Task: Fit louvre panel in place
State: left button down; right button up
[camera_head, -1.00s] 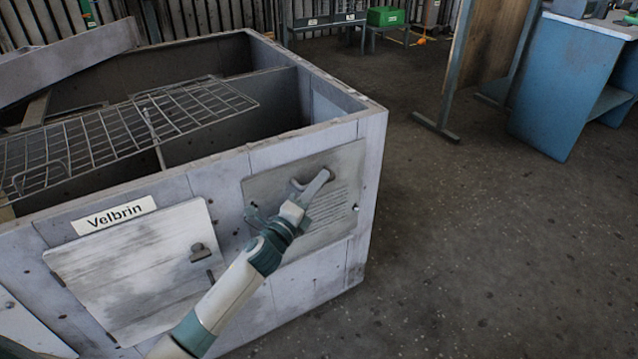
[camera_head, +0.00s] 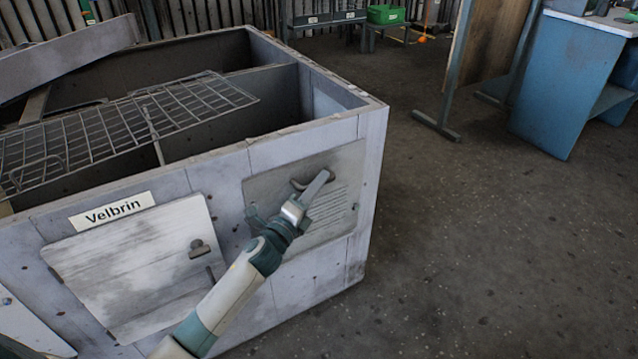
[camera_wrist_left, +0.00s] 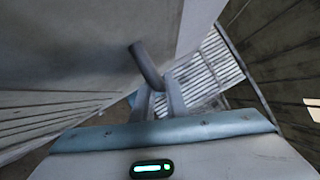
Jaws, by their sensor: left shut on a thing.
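The louvre panel (camera_head: 279,188) is a grey plate with slats on its right part, up against the front right of the housing wall (camera_head: 207,178). I cannot tell whether it sits flush. My left gripper (camera_head: 318,187) is shut on the panel's curved handle (camera_head: 299,184), near the panel's upper middle. The left wrist view shows the handle (camera_wrist_left: 146,65) by the fingers (camera_wrist_left: 158,100), with the panel's slatted face (camera_wrist_left: 40,122) on the left. The arm hides the panel's lower left part. My right gripper is not in view.
A pale hatch (camera_head: 135,265) with a latch sits left of the panel, under a "Velbrin" label (camera_head: 112,210). A wire rack (camera_head: 120,130) lies across the open housing top. A blue bench (camera_head: 560,90) stands at the back right. The floor (camera_head: 480,250) to the right is clear.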

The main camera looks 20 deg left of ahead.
pick_arm(q)
jog(key=shift+a+f, duration=0.1)
dwell(0.7)
jog(key=c, duration=1.7)
grip_release()
jog(key=shift+f, duration=0.1)
jog(key=o, duration=0.5)
jog(key=shift+f, duration=0.1)
jog(key=s+d+p, duration=0.1)
jog(key=s+d, duration=0.4)
jog(key=d, duration=0.1)
jog(key=shift+d, duration=0.2)
